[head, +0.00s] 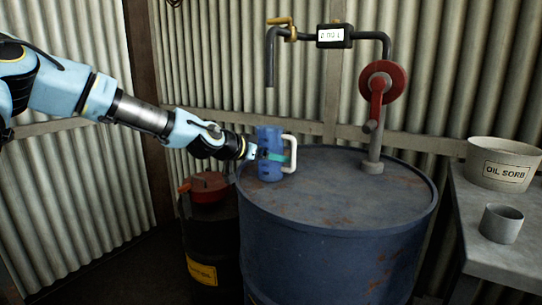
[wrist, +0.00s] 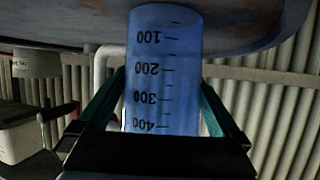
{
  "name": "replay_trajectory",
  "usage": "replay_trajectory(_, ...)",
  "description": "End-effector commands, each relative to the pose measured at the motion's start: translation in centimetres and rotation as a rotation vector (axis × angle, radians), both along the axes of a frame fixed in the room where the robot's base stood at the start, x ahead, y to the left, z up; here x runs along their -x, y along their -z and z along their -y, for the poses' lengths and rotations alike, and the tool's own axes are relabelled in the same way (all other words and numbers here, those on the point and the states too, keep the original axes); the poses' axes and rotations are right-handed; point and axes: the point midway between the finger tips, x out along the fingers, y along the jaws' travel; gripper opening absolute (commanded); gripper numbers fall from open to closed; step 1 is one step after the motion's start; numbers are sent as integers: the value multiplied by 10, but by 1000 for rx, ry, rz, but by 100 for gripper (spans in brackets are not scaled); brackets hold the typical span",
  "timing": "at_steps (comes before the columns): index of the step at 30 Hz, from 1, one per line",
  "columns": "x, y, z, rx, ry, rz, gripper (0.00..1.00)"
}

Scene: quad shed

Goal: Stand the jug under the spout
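The jug (head: 269,169) is translucent blue with a white handle and looks upright over the left part of the blue drum's top (head: 330,205). I cannot tell for sure whether its base touches the drum. The spout (head: 270,75) hangs from a dark pipe above and, in the head view, lines up over the jug; its depth relative to the jug is unclear. My gripper (head: 268,154) comes from the left with its teal fingers around the jug's body, seemingly shut on it. In the upside-down wrist view, the jug (wrist: 165,75) shows black marks between my fingertips (wrist: 164,85).
A pump with a red wheel (head: 383,82), a meter (head: 334,36) and a yellow tap (head: 284,27) rises from the drum. A darker drum with a red top (head: 206,186) stands left. A bench (head: 500,255) at right holds an OIL SORB tub (head: 502,164) and a grey cup (head: 501,224).

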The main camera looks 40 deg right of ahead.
Motion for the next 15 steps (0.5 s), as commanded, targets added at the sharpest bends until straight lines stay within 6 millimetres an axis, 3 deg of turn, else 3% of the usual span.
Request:
replay_trajectory(8,0,-3,0,0,0,0,100)
replay_trajectory(15,-1,-14,-33,0,-3,3,100)
